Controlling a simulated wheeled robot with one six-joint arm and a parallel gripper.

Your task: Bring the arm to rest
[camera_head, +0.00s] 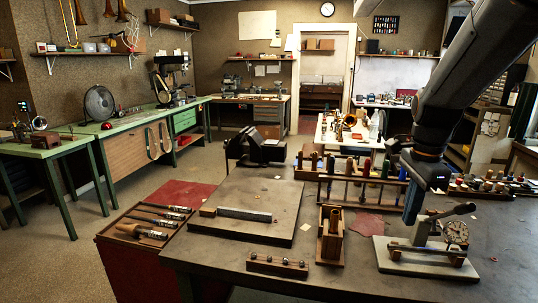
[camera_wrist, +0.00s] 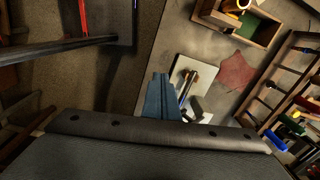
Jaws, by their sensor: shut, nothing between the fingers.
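My gripper (camera_head: 411,218) hangs from my dark arm at the right of the head view, its blue fingers pointing down over the workbench (camera_head: 340,275). The fingers look closed together and hold nothing. In the wrist view the blue fingers (camera_wrist: 161,78) show at the centre, also together. Below and beside them is a pale base plate (camera_head: 395,262) with a lever and a dial on it. I cannot tell the exact height of the fingertips above the bench.
Close to the gripper stand a wooden rack (camera_head: 345,181) of several handled tools and a small wooden box (camera_head: 330,248) with a brass piece. A file (camera_head: 236,214) lies on a board (camera_head: 257,232) to the left. The floor at left is open.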

